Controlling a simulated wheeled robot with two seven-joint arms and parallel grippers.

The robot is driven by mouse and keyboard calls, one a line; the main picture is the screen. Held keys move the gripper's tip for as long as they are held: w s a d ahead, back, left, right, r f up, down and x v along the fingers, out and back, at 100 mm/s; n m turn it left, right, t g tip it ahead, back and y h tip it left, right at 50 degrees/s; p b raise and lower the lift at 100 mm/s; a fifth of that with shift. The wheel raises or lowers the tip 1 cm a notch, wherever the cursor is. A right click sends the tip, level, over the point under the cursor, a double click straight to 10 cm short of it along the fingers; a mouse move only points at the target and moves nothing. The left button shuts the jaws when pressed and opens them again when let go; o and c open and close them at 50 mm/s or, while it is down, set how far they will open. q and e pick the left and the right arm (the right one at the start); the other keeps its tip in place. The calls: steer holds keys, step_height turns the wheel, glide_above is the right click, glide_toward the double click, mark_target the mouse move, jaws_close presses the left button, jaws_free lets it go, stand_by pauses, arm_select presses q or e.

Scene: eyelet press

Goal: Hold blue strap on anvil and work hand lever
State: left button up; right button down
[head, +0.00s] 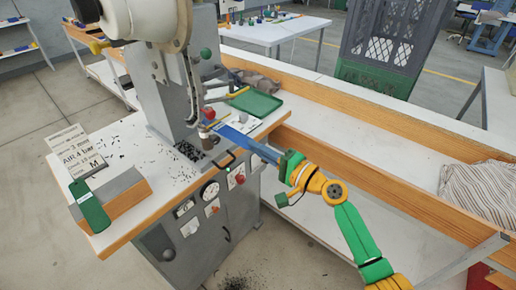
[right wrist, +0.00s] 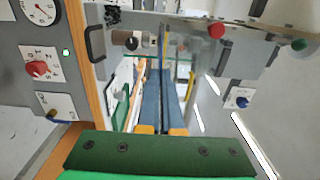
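The blue strap (head: 234,134) extends from my right gripper toward the grey press (head: 165,95), its far end close to the tooling area. In the right wrist view its edge appears as a thin line ahead of the fingers. My right gripper (head: 262,150) comes in from the right, its long blue-grey fingers (right wrist: 160,98) nearly together around the strap's near end. I cannot tell whether the strap touches the anvil, which I cannot make out clearly. A red knob (head: 209,113) and a green knob (head: 206,53) show on the press; which one belongs to the hand lever is unclear. My left gripper is out of view.
A green tray (head: 256,103) lies behind the strap. A note card (head: 75,150) and green item (head: 89,206) stand at the tabletop's left. Dark bits are scattered on the top. A gauge (head: 210,190) and red switch (right wrist: 38,68) are on the cabinet front. A long bench runs right.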

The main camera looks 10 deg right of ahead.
arm_select(q)
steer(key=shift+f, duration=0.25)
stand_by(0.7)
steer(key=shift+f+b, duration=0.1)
steer(key=shift+b, duration=0.25)
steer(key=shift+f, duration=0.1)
stand_by(0.5)
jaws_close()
stand_by(1.6)
